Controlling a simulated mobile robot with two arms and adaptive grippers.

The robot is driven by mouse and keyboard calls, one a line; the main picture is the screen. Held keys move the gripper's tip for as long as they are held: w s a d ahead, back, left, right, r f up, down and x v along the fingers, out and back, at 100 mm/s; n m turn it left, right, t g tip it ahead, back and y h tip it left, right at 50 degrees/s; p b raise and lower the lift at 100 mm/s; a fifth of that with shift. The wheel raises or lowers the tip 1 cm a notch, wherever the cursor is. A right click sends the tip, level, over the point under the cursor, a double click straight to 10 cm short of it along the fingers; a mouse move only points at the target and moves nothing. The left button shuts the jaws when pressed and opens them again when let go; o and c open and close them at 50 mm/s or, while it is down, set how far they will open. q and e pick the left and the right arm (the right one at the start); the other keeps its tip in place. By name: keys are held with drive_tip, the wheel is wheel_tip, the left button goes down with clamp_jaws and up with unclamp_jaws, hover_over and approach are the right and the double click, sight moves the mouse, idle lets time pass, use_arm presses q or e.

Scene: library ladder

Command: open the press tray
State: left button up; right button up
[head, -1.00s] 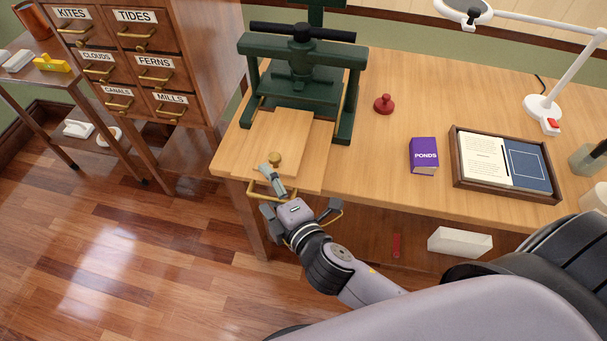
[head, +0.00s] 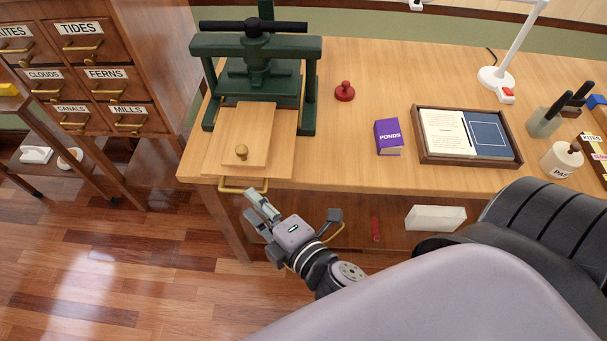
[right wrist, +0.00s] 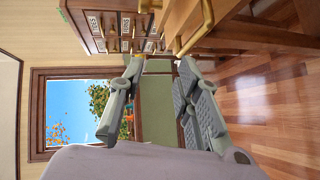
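The green press (head: 258,62) stands at the back left of the wooden table. A pale board (head: 257,125) with a brass knob (head: 241,152) reaches forward from under it, lying on a wider flat board (head: 208,150), which looks like the press tray. A brass handle (head: 243,187) sits at the front of this board, at the table's front edge; a brass bar also shows in the right wrist view (right wrist: 205,22). My right gripper (head: 258,209) is below and in front of the handle, apart from it, fingers spread and empty (right wrist: 158,66). My left gripper is not in view.
A red knobbed stamp (head: 345,92), a purple book (head: 388,137) and a framed tray (head: 425,158) with papers lie right of the press. A labelled drawer cabinet (head: 100,75) stands left. Open floor (head: 130,270) lies in front.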

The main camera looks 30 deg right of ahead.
drive_tip(key=f+b+v, duration=0.1)
drive_tip(key=v, duration=1.2)
idle(0.7)
drive_tip(key=shift+f, duration=0.1)
idle(0.6)
drive_tip(key=s+d+f+m+g+h, duration=0.1)
drive_tip(key=s+f+m+g, duration=0.1)
drive_tip(key=f, duration=0.9)
drive_tip(key=s+d+f+m+g, duration=0.1)
drive_tip(key=d+f+g, duration=0.15)
drive_tip(key=f, duration=0.95)
drive_tip(key=s+d+f+m+g+h, duration=0.1)
drive_tip(key=s+f+m+g, duration=0.1)
drive_tip(key=f, duration=0.9)
drive_tip(key=s+d+f+m+g, duration=0.2)
drive_tip(key=s+f+m, duration=0.1)
drive_tip(key=f, duration=0.4)
drive_tip(key=s+d+f+m+g, duration=0.2)
drive_tip(key=s+f+m+g, duration=0.1)
drive_tip(key=f, duration=0.5)
drive_tip(key=s+d+f+m+g+h, duration=0.1)
drive_tip(key=s+d+f+m+g, duration=0.1)
drive_tip(key=s+f+m, duration=0.3)
wheel_tip(320, 180, down, 2)
drive_tip(key=shift+s+d+f+g, duration=0.15)
drive_tip(key=shift+s+d+g, duration=0.2)
drive_tip(key=shift+d, duration=0.25)
